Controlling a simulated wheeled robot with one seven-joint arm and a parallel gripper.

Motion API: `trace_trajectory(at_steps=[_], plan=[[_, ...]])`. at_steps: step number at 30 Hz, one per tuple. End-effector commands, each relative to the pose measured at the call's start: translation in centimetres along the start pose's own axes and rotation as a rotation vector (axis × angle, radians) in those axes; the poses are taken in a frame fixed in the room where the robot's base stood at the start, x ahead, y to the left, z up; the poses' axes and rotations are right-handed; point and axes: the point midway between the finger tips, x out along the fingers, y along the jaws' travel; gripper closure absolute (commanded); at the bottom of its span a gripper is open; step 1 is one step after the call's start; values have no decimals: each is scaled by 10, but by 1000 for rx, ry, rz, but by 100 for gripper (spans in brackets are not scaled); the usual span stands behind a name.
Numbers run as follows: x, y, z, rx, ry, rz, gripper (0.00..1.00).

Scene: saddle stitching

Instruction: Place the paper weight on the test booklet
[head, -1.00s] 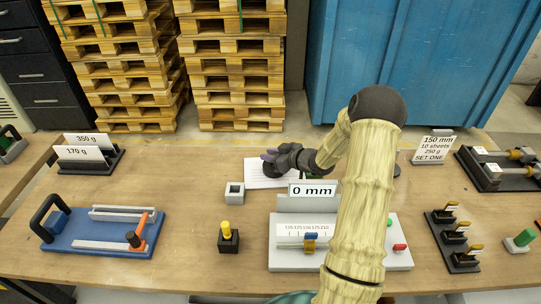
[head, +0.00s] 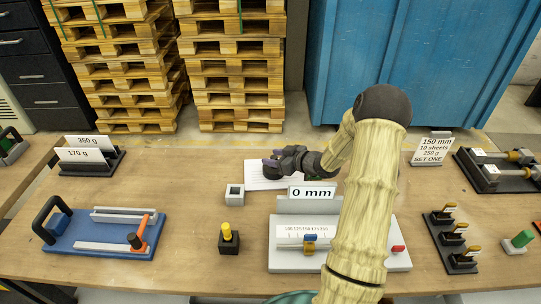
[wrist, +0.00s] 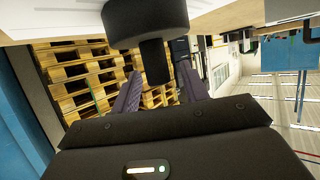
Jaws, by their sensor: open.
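The test booklet (head: 262,183) is a white printed sheet lying flat at the back middle of the table. My gripper (head: 270,162) is over its upper right part, reaching in from the right. In the wrist view, where the table side is at the top, my gripper (wrist: 159,72) is open. The paper weight (wrist: 146,22) is a dark round disc with a stem; the stem reaches between the open fingers. Its base meets a pale surface at the top of that view. In the head view the paper weight (head: 273,172) is mostly hidden by my gripper.
A 0 mm sign (head: 312,192) and white gauge fixture (head: 300,262) stand in front of my gripper. A grey square holder (head: 235,194) is left of it. A blue stapling fixture (head: 100,240) is at left; a 150 mm sign (head: 433,150) is at right.

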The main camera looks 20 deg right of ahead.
Motion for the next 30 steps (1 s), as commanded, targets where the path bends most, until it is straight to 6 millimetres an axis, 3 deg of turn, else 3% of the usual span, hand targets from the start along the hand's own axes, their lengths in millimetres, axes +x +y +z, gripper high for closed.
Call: trace_trajectory(at_steps=[9,15,30], plan=[[-66,1,-5,1,-2,3,56],[-95,1,-3,1,-1,2,56],[-103,2,1,1,0,5,56]])
